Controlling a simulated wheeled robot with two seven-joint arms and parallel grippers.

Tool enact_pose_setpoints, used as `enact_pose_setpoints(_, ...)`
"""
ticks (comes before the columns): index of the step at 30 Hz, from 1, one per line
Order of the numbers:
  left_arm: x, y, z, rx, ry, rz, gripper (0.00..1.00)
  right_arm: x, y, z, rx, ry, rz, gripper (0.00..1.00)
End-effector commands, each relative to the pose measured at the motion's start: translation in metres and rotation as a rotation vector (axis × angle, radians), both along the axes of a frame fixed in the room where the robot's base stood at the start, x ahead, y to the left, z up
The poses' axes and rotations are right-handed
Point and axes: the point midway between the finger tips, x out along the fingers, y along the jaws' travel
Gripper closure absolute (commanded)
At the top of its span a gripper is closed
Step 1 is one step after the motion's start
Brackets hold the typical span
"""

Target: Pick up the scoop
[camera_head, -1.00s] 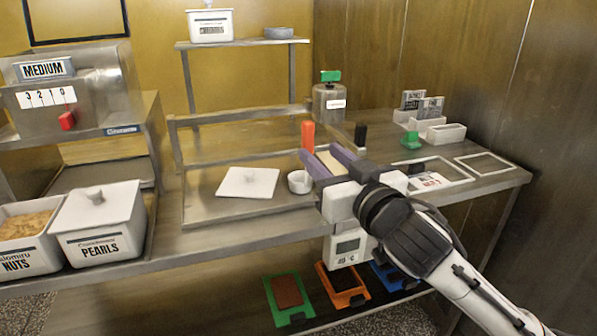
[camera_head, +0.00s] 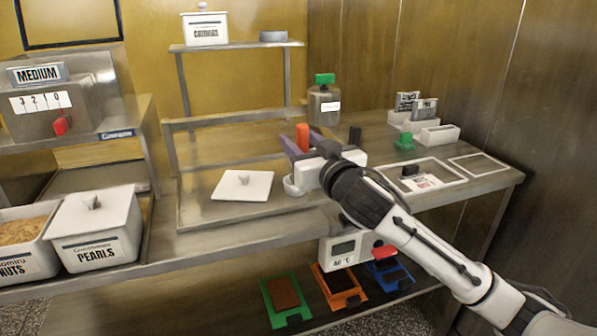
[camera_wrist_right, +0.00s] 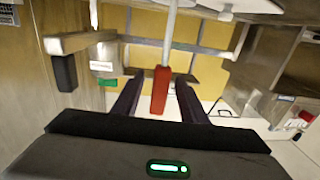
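The scoop appears to be the tool with the upright orange-red handle (camera_head: 302,138) near the middle of the counter; its lower part is hidden in the head view. In the right wrist view, the red handle (camera_wrist_right: 160,92) stands between my fingers, with a pale rod running up from it. My right gripper (camera_head: 307,148) has two purple fingers, one on each side of the handle. The right gripper is open in the wrist view (camera_wrist_right: 160,98), with a gap on both sides of the handle. My left gripper is out of view.
A small white bowl (camera_head: 292,187) sits close by the right gripper. A black upright piece (camera_head: 355,136) and a labelled canister (camera_head: 323,107) stand behind. A green piece (camera_head: 404,142) and white bins (camera_head: 440,134) are at right.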

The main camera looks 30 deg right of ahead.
Motion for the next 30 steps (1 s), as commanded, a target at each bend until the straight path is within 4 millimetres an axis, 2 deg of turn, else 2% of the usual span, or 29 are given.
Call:
enact_pose_setpoints(2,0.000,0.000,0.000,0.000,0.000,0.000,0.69,0.000,0.000,0.000,0.000,0.000,0.000,0.61)
enact_pose_setpoints(9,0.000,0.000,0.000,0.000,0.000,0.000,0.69,0.000,0.000,0.000,0.000,0.000,0.000,1.00)
enact_pose_setpoints(17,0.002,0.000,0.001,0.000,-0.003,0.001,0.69,-0.001,0.000,0.002,0.000,-0.002,0.000,1.00)
enact_pose_setpoints(20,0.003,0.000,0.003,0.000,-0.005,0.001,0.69,0.000,0.000,0.010,0.000,-0.005,0.001,1.00)
enact_pose_setpoints(30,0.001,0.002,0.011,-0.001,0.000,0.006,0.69,0.000,0.000,0.076,0.001,-0.007,0.000,1.00)
